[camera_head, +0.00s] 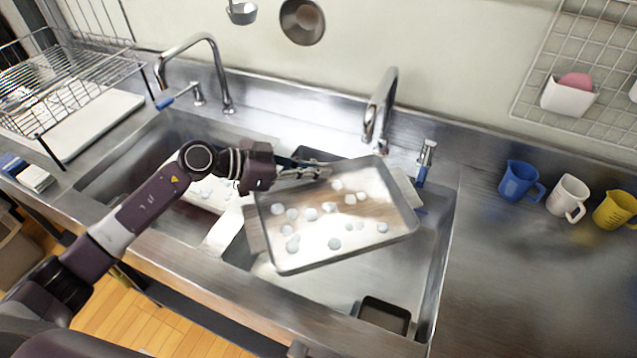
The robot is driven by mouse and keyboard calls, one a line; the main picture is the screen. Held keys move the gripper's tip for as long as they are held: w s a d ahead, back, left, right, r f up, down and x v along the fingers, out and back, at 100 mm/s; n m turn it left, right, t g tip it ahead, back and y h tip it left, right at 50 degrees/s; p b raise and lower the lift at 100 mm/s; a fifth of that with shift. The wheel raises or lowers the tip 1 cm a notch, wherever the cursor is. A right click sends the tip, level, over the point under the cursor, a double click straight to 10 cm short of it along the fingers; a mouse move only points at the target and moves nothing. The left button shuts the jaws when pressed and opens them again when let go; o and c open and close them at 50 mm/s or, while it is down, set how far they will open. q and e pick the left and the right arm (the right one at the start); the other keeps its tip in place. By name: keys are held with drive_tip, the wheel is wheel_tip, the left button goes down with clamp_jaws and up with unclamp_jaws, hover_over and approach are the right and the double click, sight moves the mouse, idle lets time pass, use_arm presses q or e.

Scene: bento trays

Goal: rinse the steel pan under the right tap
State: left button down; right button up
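The steel pan (345,243) is a shallow rectangular tray with pale side handles. It is tilted above the right sink basin (425,285), with white blobs and a brownish smear on its inside. My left gripper (325,171) is at the pan's back rim, its fingers closed on that edge; the exact contact is hard to see. The right tap (381,105) arches just behind the pan, with its spout over the back edge. No water stream shows. The right tap's lever (427,153), with a blue end, stands to the right. My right gripper is not in view.
The left tap (205,60) stands behind the left basin, which my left arm crosses. A dark container (384,314) lies in the right basin. Blue (517,180), white (567,196) and yellow (614,209) jugs line the right counter, clear in front. A wire rack (85,85) stands left.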

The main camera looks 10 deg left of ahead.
use_arm(q)
drive_tip(key=w+a+f+b, duration=0.1)
drive_tip(key=w+a+b, duration=0.1)
drive_tip(key=w+b, duration=0.2)
drive_tip(key=shift+w+f, duration=0.15)
drive_tip(key=shift+w, duration=1.5)
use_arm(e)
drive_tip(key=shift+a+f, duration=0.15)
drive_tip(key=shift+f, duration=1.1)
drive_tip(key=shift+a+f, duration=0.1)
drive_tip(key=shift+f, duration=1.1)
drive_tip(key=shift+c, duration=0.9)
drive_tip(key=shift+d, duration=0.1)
